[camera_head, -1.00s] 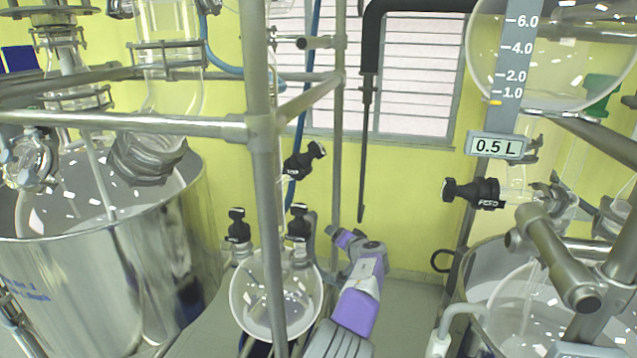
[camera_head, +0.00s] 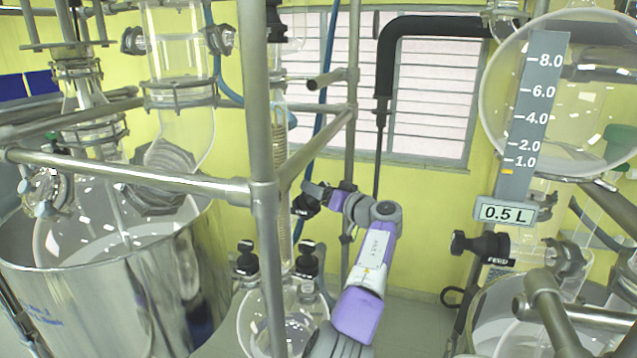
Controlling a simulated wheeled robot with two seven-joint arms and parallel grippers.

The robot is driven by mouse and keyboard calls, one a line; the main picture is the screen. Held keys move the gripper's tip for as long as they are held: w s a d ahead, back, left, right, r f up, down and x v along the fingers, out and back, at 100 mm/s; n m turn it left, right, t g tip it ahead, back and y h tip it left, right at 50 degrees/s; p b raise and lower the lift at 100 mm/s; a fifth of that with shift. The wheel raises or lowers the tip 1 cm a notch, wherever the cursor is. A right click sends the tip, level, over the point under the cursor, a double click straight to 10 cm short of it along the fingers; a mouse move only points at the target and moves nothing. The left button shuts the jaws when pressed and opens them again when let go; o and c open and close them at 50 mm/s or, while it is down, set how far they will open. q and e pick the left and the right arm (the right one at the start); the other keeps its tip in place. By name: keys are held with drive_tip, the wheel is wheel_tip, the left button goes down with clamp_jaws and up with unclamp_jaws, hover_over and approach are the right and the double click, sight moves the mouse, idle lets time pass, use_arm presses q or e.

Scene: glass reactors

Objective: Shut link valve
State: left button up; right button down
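No label naming a link valve is readable. A black valve handle (camera_head: 304,207) sits on the thin glass and pipe line in the middle, behind the metal frame. One purple and grey arm, which I take as my left, rises from the bottom centre. Its wrist bends left, and my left gripper (camera_head: 313,194) is at this black handle, overlapping it in the picture. The fingers are small and partly hidden, so I cannot tell whether they touch or grip it. My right gripper is not in view.
Two black valve knobs (camera_head: 307,260) stand on a round glass vessel (camera_head: 255,322) below. A black valve marked FEED (camera_head: 480,243) is at the right, under the 0.5 L sign (camera_head: 507,213). Metal frame bars (camera_head: 262,220) stand close left of the arm. A steel vessel (camera_head: 120,285) is at left.

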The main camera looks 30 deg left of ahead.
use_arm(q)
drive_tip(key=shift+w+a, duration=0.1)
drive_tip(key=shift+a, duration=0.35)
drive_tip(key=c, duration=1)
drive_tip(key=shift+o, duration=0.2)
drive_tip(key=shift+w+f+m+t+h+b, duration=0.1)
drive_tip(key=shift+f+m+t+h+b, duration=0.05)
drive_tip(key=shift+m+t+h+b, duration=1.15)
drive_tip(key=m+h, duration=0.1)
drive_tip(key=m, duration=0.1)
drive_tip(key=shift+w+d+m+t, duration=0.1)
drive_tip(key=shift+w+m+t, duration=0.05)
drive_tip(key=shift+m+t, duration=0.2)
drive_tip(key=shift+d+m+t+h+p, duration=0.1)
drive_tip(key=shift+m+t+h+p, duration=0.25)
drive_tip(key=shift+m+h+p, duration=0.45)
drive_tip(key=m+h+p, duration=0.3)
drive_tip(key=m+p, duration=0.1)
drive_tip(key=shift+w+d, duration=0.1)
drive_tip(key=shift+w, duration=0.05)
drive_tip(key=shift+d+f+m+h+p, duration=0.1)
drive_tip(key=shift+f+m+h+p, duration=0.25)
drive_tip(key=shift+m+h+p, duration=0.65)
drive_tip(key=shift+n+y, duration=0.3)
drive_tip(key=shift+n, duration=0.05)
